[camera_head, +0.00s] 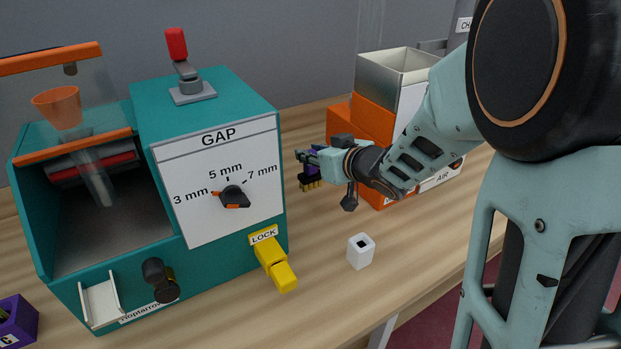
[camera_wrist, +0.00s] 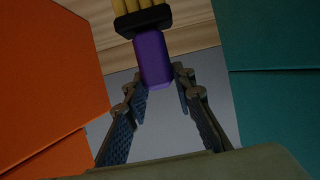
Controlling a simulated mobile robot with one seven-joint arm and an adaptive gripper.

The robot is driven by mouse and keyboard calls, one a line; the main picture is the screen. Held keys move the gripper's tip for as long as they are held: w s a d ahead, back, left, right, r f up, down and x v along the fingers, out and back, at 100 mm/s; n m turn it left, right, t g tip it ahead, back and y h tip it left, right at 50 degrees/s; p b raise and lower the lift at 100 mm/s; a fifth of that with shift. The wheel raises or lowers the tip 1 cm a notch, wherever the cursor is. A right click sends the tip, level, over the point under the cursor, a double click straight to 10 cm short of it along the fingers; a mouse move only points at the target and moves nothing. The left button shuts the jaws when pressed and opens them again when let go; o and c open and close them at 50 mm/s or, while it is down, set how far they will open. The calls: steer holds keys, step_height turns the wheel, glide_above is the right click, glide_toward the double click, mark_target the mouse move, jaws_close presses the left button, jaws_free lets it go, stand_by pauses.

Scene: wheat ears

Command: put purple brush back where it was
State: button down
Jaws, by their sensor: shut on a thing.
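The purple brush (camera_head: 311,175) is between the teal machine and the orange unit in the head view, its yellow bristles pointing down. I cannot tell whether the bristles touch the table. My gripper (camera_head: 305,157) is at its upper part, shut on it, and hides some of its handle. In the wrist view the purple handle (camera_wrist: 152,58) sits between the two fingertips of my gripper (camera_wrist: 160,76). The black collar and yellow bristles extend to the top edge of that view.
The teal machine (camera_head: 215,98) with a GAP dial and yellow LOCK lever (camera_head: 277,265) stands left. An orange unit (camera_head: 372,122) with a metal hopper (camera_head: 385,70) stands right. A small white holder (camera_head: 360,252) is on the table in front. A purple box (camera_head: 20,325) is at lower left.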

mark_target(314, 172)
steer(key=shift+f+b, duration=0.4)
steer(key=shift+f, duration=2.15)
steer(key=shift+f, duration=0.1)
steer(key=shift+f, duration=0.15)
steer(key=c, duration=1.6)
jaws_free()
steer(key=shift+r, duration=0.2)
